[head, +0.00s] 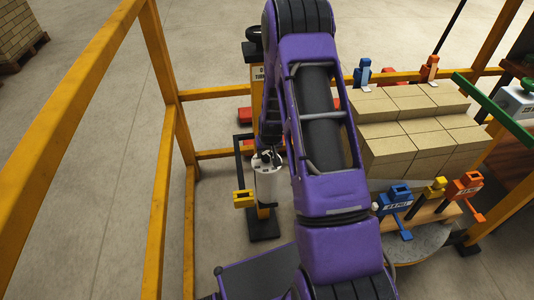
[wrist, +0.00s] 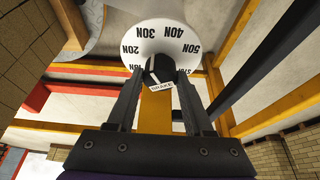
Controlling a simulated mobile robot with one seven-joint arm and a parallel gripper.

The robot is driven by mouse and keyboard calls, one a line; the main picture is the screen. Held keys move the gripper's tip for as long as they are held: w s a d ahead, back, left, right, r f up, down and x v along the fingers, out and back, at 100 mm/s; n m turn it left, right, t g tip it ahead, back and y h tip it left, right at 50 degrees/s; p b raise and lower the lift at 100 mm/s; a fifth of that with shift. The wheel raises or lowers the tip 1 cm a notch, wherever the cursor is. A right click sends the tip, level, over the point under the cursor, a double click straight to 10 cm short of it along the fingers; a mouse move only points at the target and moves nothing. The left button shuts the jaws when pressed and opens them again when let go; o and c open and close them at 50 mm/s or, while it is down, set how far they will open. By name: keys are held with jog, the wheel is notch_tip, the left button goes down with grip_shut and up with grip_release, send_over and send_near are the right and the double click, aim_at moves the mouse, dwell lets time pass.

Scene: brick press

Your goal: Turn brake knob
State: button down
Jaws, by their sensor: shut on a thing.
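In the wrist view, the brake knob (wrist: 160,66) is a black grip in front of a round white dial (wrist: 151,28) marked 20N, 30N, 40N and 50N. A small white tag with dark lettering is at the knob's lower side. My gripper (wrist: 158,80) has its two dark fingers on either side of the knob and is shut on it. An orange-yellow post (wrist: 155,112) shows between the fingers. In the head view, my purple arm covers much of the middle, and I cannot make out the knob or the fingers there.
In the head view, yellow rails (head: 173,100) surround the work area. A stack of tan bricks (head: 395,148) stands right of my arm. Blue (head: 393,199) and orange (head: 464,187) fixtures stand in front of it. Open grey floor lies to the left.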

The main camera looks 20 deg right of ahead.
jog(key=shift+c, duration=1.5)
grip_release()
jog(key=shift+r, duration=0.1)
jog(key=p+v, duration=0.2)
jog(key=v, duration=1.5)
jog(key=shift+p, duration=0.4)
jog(key=shift+s+r, duration=0.1)
jog(key=shift+r, duration=0.05)
